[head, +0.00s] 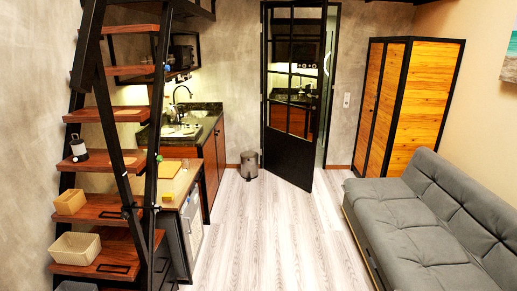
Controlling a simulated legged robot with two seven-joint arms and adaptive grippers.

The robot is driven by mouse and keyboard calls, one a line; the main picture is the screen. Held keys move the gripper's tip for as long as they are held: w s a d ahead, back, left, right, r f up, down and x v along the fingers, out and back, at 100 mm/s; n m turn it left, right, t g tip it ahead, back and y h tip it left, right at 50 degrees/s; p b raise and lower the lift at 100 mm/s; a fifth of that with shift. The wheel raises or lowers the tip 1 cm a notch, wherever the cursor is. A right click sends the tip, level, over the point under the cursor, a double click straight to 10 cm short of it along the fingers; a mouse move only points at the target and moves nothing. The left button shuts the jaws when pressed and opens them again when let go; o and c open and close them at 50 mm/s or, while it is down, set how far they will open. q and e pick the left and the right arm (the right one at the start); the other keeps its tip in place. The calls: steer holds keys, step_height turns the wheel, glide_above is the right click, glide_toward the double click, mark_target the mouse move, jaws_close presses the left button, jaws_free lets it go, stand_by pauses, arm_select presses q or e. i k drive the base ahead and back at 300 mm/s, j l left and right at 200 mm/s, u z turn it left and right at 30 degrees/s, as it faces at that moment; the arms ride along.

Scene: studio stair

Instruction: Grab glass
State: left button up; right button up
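I cannot make out a clear drinking glass in the head view. A small dark and white item (78,148) stands on a stair tread at the left; it is too small to tell what it is. A pale greyish rim (76,286) shows at the bottom left edge, mostly cut off, and I cannot tell what it belongs to. Neither of my grippers is in view.
A wooden stair (105,160) with black rails fills the left and bears two tan boxes (70,202) (75,248). Behind it is a kitchen counter (207,119) with a sink. A bin (249,164), black glazed door (290,90), wooden wardrobe (420,95) and grey sofa (420,225) surround clear floor (275,230).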

mark_target(186, 165)
steer(key=i+z, duration=0.1)
steer(key=i, duration=2.1)
